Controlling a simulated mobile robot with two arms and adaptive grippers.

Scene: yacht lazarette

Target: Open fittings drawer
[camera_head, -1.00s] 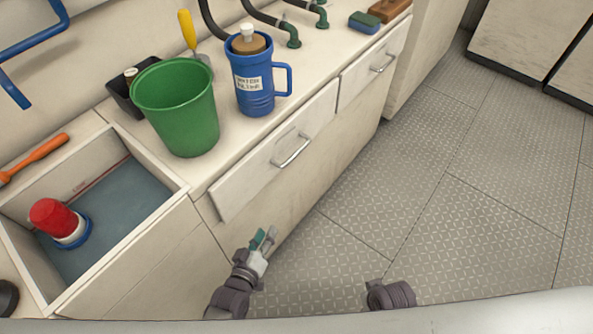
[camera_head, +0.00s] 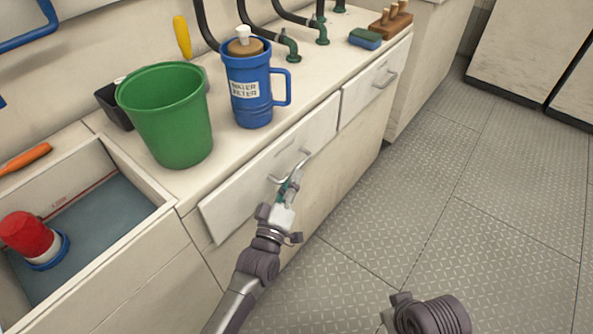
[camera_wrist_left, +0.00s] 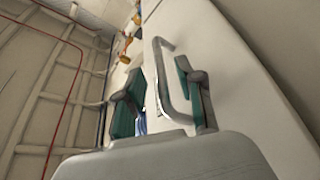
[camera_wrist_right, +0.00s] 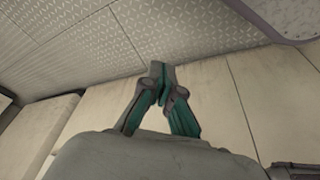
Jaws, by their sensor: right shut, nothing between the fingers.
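Two white drawer fronts with metal bar handles show below the counter in the head view: a wider near one (camera_head: 235,200) and a smaller far one (camera_head: 362,88). No label tells which is the fittings drawer. Both look closed. My left gripper (camera_head: 289,188) is at the near drawer's handle (camera_head: 274,180). In the left wrist view the handle (camera_wrist_left: 160,70) stands between the spread green-padded fingers of the left gripper (camera_wrist_left: 160,98), with a gap visible on the left side. My right gripper (camera_wrist_right: 160,85) is shut and empty in the right wrist view, away from the drawers.
A green bucket (camera_head: 170,120) and a blue water filter jug (camera_head: 248,90) stand on the counter above the near drawer. An open bin (camera_head: 110,215) with a red-topped object (camera_head: 25,235) is at the left. The patterned floor (camera_head: 430,200) is clear.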

